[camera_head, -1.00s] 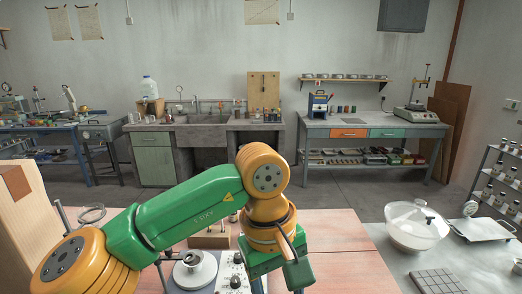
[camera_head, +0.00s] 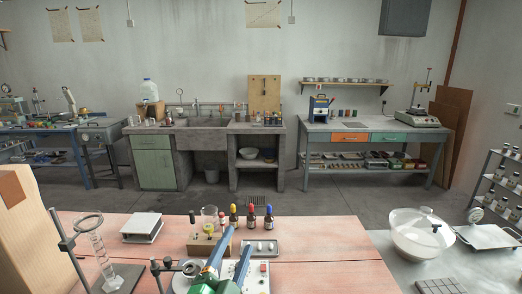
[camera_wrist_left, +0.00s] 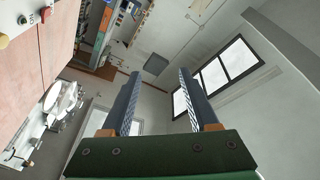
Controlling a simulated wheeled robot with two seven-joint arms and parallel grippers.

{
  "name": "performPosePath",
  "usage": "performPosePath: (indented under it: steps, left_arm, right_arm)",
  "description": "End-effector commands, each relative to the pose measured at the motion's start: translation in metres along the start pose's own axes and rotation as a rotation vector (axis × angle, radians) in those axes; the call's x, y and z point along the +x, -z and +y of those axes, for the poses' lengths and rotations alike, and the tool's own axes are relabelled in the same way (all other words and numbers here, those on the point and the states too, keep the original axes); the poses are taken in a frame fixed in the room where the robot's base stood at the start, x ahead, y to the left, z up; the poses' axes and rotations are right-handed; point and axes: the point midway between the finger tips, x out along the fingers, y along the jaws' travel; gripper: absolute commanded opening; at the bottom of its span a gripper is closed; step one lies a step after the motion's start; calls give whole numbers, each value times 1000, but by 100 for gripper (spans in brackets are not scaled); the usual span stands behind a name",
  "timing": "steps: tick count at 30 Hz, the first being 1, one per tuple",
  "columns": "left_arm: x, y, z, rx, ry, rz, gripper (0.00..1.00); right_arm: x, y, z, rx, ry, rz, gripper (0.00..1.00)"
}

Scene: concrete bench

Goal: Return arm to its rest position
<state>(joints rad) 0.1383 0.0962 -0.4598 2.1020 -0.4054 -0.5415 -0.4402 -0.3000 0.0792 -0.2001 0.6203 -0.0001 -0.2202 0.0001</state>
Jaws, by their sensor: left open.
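My left gripper (camera_head: 237,246) shows at the bottom middle of the head view, with two blue fingers pointing up and a green body at the lower edge. It is in front of the red-topped bench's equipment. In the left wrist view my left gripper (camera_wrist_left: 158,76) has its two fingers apart with nothing between them. Beyond them are the wall and a dark-framed window (camera_wrist_left: 215,78). The rest of the left arm is out of the head view. My right gripper is not in view.
The bench right of the tray is clear.

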Motion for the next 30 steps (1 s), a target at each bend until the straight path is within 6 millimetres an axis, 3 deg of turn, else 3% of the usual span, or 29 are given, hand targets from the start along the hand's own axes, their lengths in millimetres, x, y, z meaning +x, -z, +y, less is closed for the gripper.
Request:
performPosePath:
  steps: [1,3,6,12,18,19,26,30]
  left_arm:
    - [-20,-41,22,-121,-82,-159,61]
    - [-54,-89,51,-277,-183,-373,61]
    - [-107,-132,84,-442,-291,-624,61]
    - [-207,-170,127,-649,-435,-1005,61]
    - [-297,-177,147,-775,-535,-1326,61]
    - [-307,-180,152,-786,-546,-1363,61]
    - [-314,-243,236,-772,-578,-1394,61]
    - [-336,-283,292,-763,-603,-1420,61]
  right_arm:
    - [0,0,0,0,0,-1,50]
    - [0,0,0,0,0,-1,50]
    - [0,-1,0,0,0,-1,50]
    - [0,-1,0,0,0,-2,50]
    - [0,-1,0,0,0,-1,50]
    - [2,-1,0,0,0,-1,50]
    - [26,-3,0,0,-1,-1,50]
    - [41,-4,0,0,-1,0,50]
